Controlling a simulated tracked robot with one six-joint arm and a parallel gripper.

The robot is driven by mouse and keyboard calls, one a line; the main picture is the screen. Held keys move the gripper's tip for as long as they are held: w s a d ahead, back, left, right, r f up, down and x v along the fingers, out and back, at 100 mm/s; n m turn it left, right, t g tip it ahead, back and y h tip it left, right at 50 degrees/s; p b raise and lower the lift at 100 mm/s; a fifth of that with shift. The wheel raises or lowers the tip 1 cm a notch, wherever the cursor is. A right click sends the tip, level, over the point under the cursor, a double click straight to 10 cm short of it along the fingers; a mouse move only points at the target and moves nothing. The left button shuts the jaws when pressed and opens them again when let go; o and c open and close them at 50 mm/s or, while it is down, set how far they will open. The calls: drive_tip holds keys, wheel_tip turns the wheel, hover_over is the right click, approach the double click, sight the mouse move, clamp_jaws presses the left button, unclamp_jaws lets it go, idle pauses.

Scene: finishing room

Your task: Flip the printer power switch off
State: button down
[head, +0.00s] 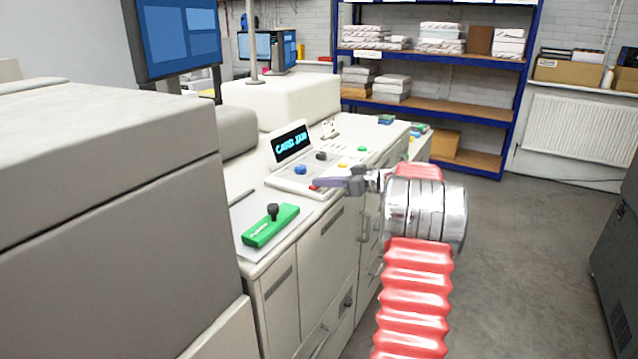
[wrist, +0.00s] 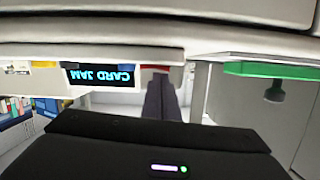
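The printer's control panel (head: 291,184) is a pale sloped console with a dark display (head: 290,144) reading CARD JAM. A blue knob, a black knob, and green and yellow buttons sit on it. A small red control (head: 313,187) shows at the panel's front edge; no label tells whether it is the power switch. My gripper (head: 322,183) points left at it, its fingers looking closed together. In the upside-down wrist view, the dark fingers lie side by side, with the red control (wrist: 155,67) just beyond their tips. I cannot tell whether they touch it, or its position.
A green plate with a black-knobbed lever (head: 271,225) sits on the counter nearer me; it also shows in the wrist view (wrist: 270,70). A large grey machine body (head: 110,200) fills the left. Blue shelving (head: 430,55) stands behind.

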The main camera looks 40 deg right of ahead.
drive_tip(key=shift+w+a+f, duration=0.1)
drive_tip(key=shift+a, duration=0.05)
drive_tip(key=shift+r, duration=0.3)
drive_tip(key=r, duration=0.3)
drive_tip(key=shift+a+r, duration=0.15)
drive_tip(key=shift+a, duration=0.15)
drive_tip(key=v, duration=1)
drive_tip(key=shift+s+a, duration=0.15)
drive_tip(key=shift+s, duration=0.05)
